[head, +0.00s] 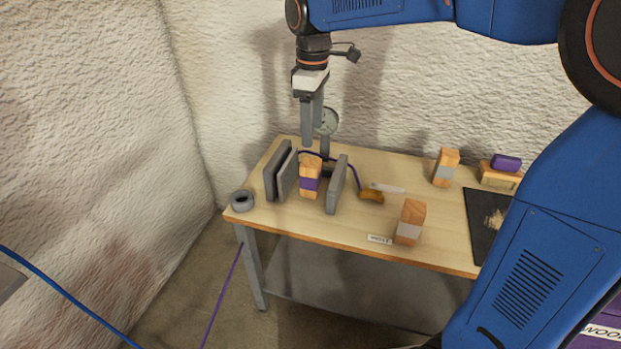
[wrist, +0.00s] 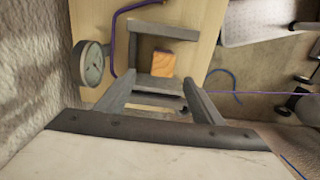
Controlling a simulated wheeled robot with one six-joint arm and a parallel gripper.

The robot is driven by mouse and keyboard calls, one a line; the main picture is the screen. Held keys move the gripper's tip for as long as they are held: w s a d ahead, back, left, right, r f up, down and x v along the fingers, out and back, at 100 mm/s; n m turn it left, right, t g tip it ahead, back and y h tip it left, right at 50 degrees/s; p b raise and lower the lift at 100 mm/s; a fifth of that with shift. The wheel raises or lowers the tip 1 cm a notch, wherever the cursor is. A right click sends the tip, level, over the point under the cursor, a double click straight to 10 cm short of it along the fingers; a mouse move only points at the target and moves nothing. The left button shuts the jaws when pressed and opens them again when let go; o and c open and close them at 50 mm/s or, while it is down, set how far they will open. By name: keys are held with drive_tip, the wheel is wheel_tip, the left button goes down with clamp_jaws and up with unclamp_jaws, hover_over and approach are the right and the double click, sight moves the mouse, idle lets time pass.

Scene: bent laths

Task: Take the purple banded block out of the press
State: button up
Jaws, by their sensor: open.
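The purple banded block (head: 310,184), light wood with a purple band round its middle, stands upright on the bench between the grey plates of the press (head: 337,185). I cannot tell whether a plate touches it. In the wrist view the block's orange top (wrist: 174,62) shows beyond my fingers, beside a grey plate (wrist: 158,85). My gripper (head: 312,138) points down above the press, higher than the block and apart from it. In the wrist view my gripper (wrist: 158,92) has its two fingers spread with nothing between them.
A dial gauge (head: 328,121) stands behind the press, close to my gripper. A grey ring (head: 242,201) sits at the left corner. A brush (head: 372,194), a pale-banded block (head: 409,222), another banded block (head: 445,167) and a dark mat (head: 482,222) lie to the right.

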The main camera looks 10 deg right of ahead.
sight(312, 161)
wheel_tip(312, 161, down, 10)
drive_tip(key=shift+f, duration=0.1)
drive_tip(key=shift+s+a+f, duration=0.1)
drive_tip(key=shift+s+f, duration=0.05)
drive_tip(key=shift+f, duration=1.2)
drive_tip(key=shift+s+a+f, duration=0.1)
drive_tip(key=shift+s+f, duration=0.05)
drive_tip(key=shift+f, duration=1.15)
drive_tip(key=c, duration=1.3)
drive_tip(key=shift+o, duration=0.2)
